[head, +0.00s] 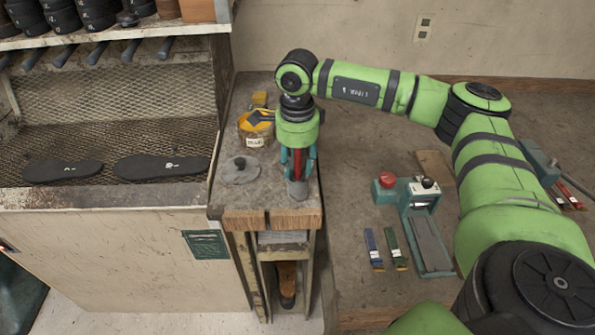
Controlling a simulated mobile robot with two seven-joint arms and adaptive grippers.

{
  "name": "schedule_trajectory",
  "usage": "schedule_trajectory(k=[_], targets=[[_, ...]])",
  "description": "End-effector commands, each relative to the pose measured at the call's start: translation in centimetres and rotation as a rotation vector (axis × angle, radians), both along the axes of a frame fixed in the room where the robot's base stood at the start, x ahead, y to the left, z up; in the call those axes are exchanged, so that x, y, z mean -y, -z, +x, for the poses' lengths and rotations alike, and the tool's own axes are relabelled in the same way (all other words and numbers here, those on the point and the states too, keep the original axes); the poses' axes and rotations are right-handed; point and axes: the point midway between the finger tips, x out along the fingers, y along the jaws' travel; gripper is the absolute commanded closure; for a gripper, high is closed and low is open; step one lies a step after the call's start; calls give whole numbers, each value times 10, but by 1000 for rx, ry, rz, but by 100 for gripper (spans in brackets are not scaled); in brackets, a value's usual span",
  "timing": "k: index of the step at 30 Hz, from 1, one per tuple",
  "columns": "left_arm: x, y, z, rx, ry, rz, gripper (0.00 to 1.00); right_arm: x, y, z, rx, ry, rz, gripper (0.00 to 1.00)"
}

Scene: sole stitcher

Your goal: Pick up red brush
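My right gripper (298,172) points down over the front of the small worn side table (250,207). Its teal fingers stand on either side of an upright red piece (298,162), which looks like the red brush's handle. A grey round piece (298,189) sits just below the fingers on the table top. Whether the fingers press on the red piece cannot be told from here. A blue brush (372,249) and a green brush (396,249) lie on the bench to the right. My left gripper is out of view.
A yellow pot (256,130) and a grey lid with a knob (240,170) are left of the gripper. A teal device with a red button (387,180) stands on the bench. Black soles (160,166) lie on the mesh shelf at left.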

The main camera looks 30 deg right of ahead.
Motion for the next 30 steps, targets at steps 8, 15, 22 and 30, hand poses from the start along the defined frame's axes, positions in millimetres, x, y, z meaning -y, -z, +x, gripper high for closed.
schedule_trajectory(k=[8, 15, 22, 30], targets=[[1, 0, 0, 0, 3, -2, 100, 0, -1, 0, 0, 0, 1, 100], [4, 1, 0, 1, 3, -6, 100, 0, -3, 1, 1, 0, 1, 100], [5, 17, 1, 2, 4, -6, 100, -1, -35, 2, 7, 0, 1, 100], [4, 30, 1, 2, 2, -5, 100, 0, -86, 1, 4, 1, 2, 100]])
